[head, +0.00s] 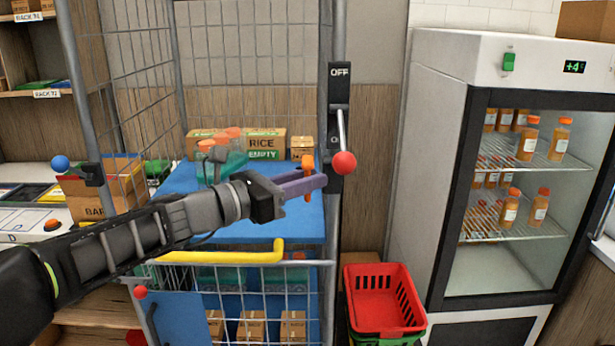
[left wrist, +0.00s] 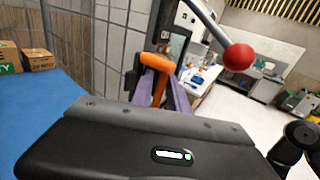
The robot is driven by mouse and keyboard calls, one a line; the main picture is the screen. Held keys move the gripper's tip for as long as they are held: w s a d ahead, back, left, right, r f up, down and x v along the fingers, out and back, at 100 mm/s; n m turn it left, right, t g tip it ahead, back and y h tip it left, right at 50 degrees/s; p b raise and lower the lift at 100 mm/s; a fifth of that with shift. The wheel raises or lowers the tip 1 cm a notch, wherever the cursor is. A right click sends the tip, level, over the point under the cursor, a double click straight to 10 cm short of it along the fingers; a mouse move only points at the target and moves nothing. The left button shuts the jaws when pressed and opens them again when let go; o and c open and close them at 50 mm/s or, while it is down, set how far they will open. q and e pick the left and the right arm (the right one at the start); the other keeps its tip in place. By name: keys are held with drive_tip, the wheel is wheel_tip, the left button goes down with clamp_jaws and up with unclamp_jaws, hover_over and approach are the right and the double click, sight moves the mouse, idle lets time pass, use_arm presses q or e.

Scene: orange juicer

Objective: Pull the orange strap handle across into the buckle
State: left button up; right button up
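The orange strap handle (head: 308,163) is upright at the right side of the cage opening, beside the right post. In the left wrist view its rounded orange top (left wrist: 157,63) stands above the fingers and its stem runs down between them. My left gripper (head: 305,182) reaches in from the left, and its purple fingers lie close on both sides of the stem, seemingly shut on it. A black fitting (head: 92,174) on the left post may be the buckle; its details are too small to tell. My right gripper is not in view.
A lever with a red knob (head: 344,162) sticks out just right of the fingertips, below an OFF switch (head: 339,72). A yellow bar (head: 220,256) crosses below my left arm. A red basket (head: 382,297) and a fridge (head: 500,180) stand to the right.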

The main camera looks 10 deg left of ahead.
use_arm(q)
clamp_jaws()
idle(1.5)
